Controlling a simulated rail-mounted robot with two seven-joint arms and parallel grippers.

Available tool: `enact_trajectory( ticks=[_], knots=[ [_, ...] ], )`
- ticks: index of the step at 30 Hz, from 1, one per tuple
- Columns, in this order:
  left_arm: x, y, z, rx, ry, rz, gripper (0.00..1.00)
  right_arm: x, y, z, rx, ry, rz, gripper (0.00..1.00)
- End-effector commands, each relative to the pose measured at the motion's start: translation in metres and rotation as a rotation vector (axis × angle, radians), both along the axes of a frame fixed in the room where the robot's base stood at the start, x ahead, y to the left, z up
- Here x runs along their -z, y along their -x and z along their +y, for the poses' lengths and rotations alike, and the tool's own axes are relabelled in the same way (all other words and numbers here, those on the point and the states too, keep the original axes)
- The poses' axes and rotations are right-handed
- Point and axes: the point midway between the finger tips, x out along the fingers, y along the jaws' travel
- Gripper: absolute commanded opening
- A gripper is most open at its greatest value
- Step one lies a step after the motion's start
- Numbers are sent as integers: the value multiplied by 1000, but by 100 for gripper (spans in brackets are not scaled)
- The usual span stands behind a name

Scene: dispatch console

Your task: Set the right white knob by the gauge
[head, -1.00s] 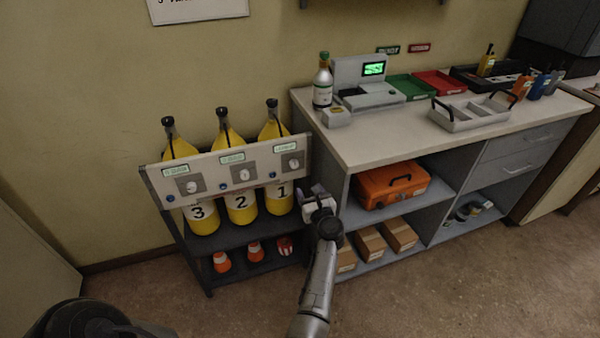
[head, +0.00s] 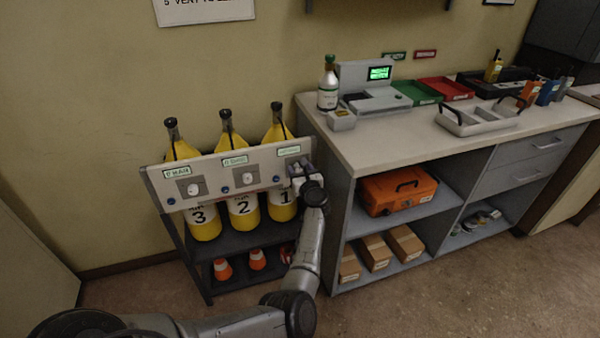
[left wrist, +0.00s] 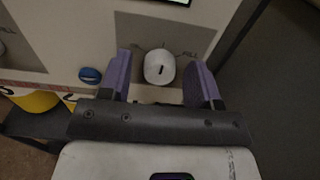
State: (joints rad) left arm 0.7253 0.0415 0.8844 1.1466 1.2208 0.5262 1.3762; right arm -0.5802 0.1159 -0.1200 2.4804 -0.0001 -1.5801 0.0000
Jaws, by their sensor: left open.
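The right white knob (left wrist: 160,67) shows in the left wrist view on a grey plate with a dark mark on its face. The word "FILL" is printed to its right. My left gripper (left wrist: 165,75) is open, with its purple fingers on either side of the knob; whether they touch it I cannot tell. In the head view my left gripper (head: 304,172) is at the right end of the white panel (head: 213,177) and hides that knob. The green gauge display (head: 289,151) is just above it. The middle white knob (head: 239,180) and left white knob (head: 194,189) are in plain view. My right gripper is not in view.
Yellow cylinders (head: 245,207) stand behind the panel in a dark rack. The counter (head: 385,150) with shelves stands close on the right. An orange case (head: 398,190) and brown boxes (head: 375,250) lie on its shelves. A blue button (left wrist: 90,75) sits left of the knob.

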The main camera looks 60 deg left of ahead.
Motion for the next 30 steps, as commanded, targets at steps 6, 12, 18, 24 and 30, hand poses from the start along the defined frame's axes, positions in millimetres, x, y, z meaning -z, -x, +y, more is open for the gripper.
enact_trajectory(
  ticks=[6, 12, 18, 24, 30],
  knots=[
    [0, 0, 1, 0, 1, 0, 57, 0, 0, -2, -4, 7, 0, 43],
    [0, 0, 1, 0, 0, 0, 46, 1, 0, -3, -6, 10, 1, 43],
    [0, 0, 1, 0, 0, 0, 27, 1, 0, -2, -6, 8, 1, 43],
    [0, 0, 1, 0, 0, 0, 9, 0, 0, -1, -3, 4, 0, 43],
    [-1, 0, 1, 0, -5, 23, 9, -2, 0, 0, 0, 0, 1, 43]
  ],
)
